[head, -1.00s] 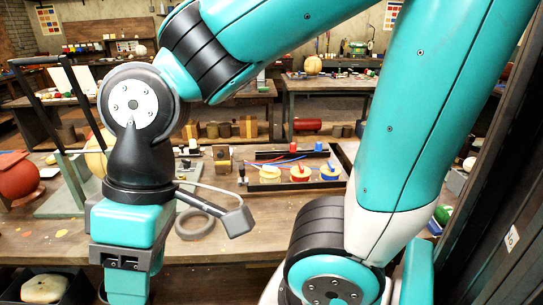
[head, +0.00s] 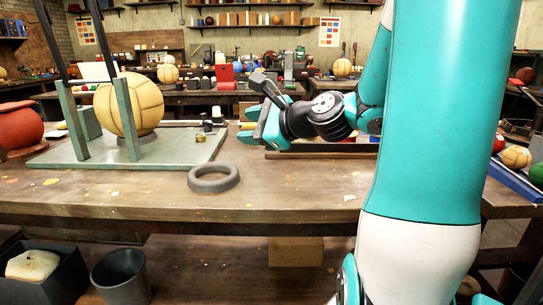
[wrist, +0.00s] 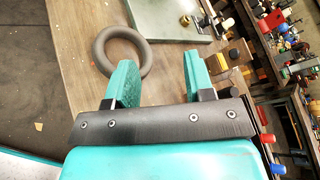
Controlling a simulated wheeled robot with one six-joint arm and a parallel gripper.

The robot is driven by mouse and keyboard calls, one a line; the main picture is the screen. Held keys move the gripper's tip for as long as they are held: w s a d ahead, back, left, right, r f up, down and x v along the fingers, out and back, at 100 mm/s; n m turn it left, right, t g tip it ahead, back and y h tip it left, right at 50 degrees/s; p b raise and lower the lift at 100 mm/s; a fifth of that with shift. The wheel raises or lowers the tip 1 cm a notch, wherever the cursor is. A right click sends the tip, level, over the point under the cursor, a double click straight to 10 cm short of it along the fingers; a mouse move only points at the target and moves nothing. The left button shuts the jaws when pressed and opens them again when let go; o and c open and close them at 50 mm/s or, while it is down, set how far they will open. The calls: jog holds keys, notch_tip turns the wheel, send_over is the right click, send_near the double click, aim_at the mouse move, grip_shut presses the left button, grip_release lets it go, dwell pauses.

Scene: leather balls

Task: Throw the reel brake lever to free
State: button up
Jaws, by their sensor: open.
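My gripper (head: 246,125) is open above the bench, right of the grey ring; nothing shows between its fingers. In the wrist view its two teal fingers (wrist: 157,68) are spread, with the bench under them. I cannot make out the reel brake lever for certain. In the head view my arm covers most of the reel tray (head: 318,152), and the reels are hidden there. In the wrist view, small yellow and black parts (wrist: 238,56) lie just beyond the right finger, but I cannot tell whether the lever is among them.
A grey ring (head: 214,179) lies on the wooden bench (head: 300,195). Left of it, a tan leather ball (head: 128,105) sits in a frame on a grey plate (head: 190,150). A red pot (head: 18,128) stands far left. The bench front is clear.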

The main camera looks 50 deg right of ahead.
jog(key=s+d+f+m+t+h+b, duration=0.1)
jog(key=s+d+f+m+h+b, duration=0.1)
jog(key=s+d+m+h+b, duration=0.25)
jog(key=s+d+f+m+t+h+b, duration=0.1)
jog(key=d+f+m+h, duration=0.15)
jog(key=d+m, duration=0.45)
jog(key=p+x, duration=0.4)
jog(key=x, duration=0.2)
jog(key=d+p+x, duration=0.1)
jog(key=p+x, duration=0.3)
jog(key=x, duration=0.1)
jog(key=d+r+p+x, duration=0.1)
jog(key=p+x, duration=0.4)
jog(key=x, duration=0.1)
jog(key=shift+d, duration=0.2)
jog(key=shift+c, duration=0.3)
grip_shut()
